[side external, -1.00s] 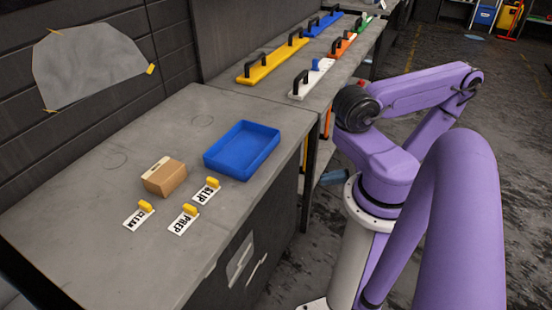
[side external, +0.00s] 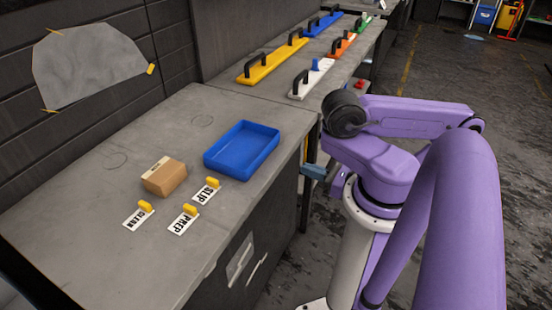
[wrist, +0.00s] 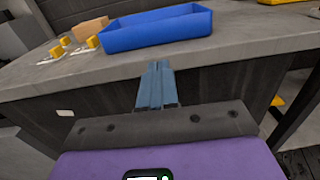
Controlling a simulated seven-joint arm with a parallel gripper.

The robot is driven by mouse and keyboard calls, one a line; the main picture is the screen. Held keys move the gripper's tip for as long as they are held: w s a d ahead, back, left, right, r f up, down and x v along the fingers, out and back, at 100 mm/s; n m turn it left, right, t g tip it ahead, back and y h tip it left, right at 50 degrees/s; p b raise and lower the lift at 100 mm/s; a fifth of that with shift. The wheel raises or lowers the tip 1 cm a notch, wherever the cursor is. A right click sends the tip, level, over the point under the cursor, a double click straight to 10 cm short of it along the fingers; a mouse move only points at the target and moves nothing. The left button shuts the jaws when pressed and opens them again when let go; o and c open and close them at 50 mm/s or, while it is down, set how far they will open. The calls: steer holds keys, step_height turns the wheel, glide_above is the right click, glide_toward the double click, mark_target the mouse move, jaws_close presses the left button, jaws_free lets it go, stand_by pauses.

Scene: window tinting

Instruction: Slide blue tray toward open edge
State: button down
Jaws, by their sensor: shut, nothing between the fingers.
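The blue tray (side external: 242,150) is an empty, shallow rectangular tray. It lies flat on the grey worktop near the edge on my arm's side. In the wrist view the blue tray (wrist: 156,28) sits on the worktop, above and beyond my fingers. My gripper (wrist: 157,68) is shut with nothing between its blue-grey fingers. In the side view my gripper (side external: 312,172) shows as a small blue-grey tip just off the worktop's edge. It is apart from the tray, and part of the wrist is hidden behind the cabinet and arm.
A cardboard box (side external: 164,177) stands left of the tray. Labels with yellow clips, CLEAN (side external: 139,215), PREP (side external: 184,219) and SLIP (side external: 206,191), lie in front. A farther bench (side external: 268,91) holds several handled tools. The worktop (side external: 150,125) behind the tray is clear.

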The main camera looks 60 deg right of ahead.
mark_target(267, 155)
steer(key=shift+w+d, duration=0.15)
steer(key=shift+w, duration=5.5)
steer(key=shift+w, duration=1)
